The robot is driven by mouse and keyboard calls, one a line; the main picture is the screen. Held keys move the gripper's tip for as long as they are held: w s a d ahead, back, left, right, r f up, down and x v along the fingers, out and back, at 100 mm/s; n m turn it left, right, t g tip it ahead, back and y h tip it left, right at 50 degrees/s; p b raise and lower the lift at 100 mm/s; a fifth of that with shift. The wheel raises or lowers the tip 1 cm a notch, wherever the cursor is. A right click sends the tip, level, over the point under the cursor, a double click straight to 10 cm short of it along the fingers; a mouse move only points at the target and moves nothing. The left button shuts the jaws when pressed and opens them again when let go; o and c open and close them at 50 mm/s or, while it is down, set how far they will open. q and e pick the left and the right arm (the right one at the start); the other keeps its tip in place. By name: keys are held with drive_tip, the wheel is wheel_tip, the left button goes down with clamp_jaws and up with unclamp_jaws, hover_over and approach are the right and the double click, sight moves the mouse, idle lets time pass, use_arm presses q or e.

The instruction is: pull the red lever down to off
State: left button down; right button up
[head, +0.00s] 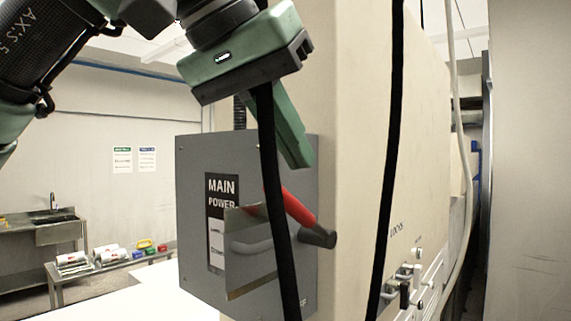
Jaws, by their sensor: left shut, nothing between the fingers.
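The red lever (297,208) is on the grey main power box (190,180). It slants from upper left down to a dark rounded end (318,237) at lower right. A black cable hides part of it. Letters ending in F show low on the box; the rest is hidden. My left gripper (300,163) comes in from above, with its green fingers shut and empty. In the picture its tips are just above the red part and look apart from it; depth is hard to judge. My right gripper is not in view.
Black cables (392,150) hang across the view, one in front of the box. A metal plate (255,245) sticks out by the lever. A beige cabinet (355,110) with switches stands right of the box. A sink (55,225) and bench are far left.

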sight(303, 218)
use_arm(q)
drive_tip(key=shift+s+a+f, duration=0.3)
drive_tip(key=shift+s+f, duration=0.25)
drive_tip(key=shift+s, duration=0.05)
drive_tip(key=shift+s+a+f, duration=0.3)
drive_tip(key=shift+s+f, duration=0.25)
drive_tip(key=shift+s, duration=0.05)
drive_tip(key=shift+w+d, duration=0.2)
drive_tip(key=shift+f, duration=0.1)
